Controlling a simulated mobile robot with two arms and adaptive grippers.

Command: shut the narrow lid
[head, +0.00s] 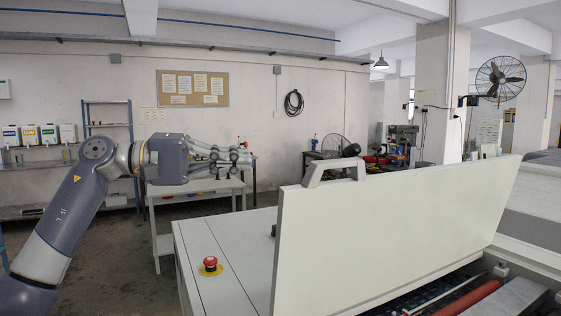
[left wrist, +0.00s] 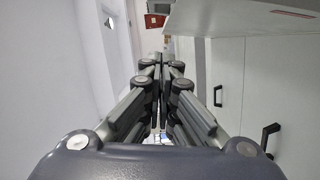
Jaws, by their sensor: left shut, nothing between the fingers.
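The narrow lid (head: 385,240) of the plate processor is a long pale panel standing raised and tilted open. A grey handle (head: 333,168) sits on its top edge near the left end. My left gripper (head: 243,160) is shut and empty, in the air to the left of the handle and apart from it. In the left wrist view the fingers (left wrist: 167,68) are together with nothing between them. The lid's lower edge and part of the opening behind it are hidden. My right gripper is not in view.
A red emergency button (head: 210,261) on a yellow base sits on the processor's flat top (head: 240,250), left of the lid. A red roller (head: 466,300) shows in the open machine. A grey table (head: 190,190) stands behind my left arm. Black handles (left wrist: 218,96) show on pale panels in the wrist view.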

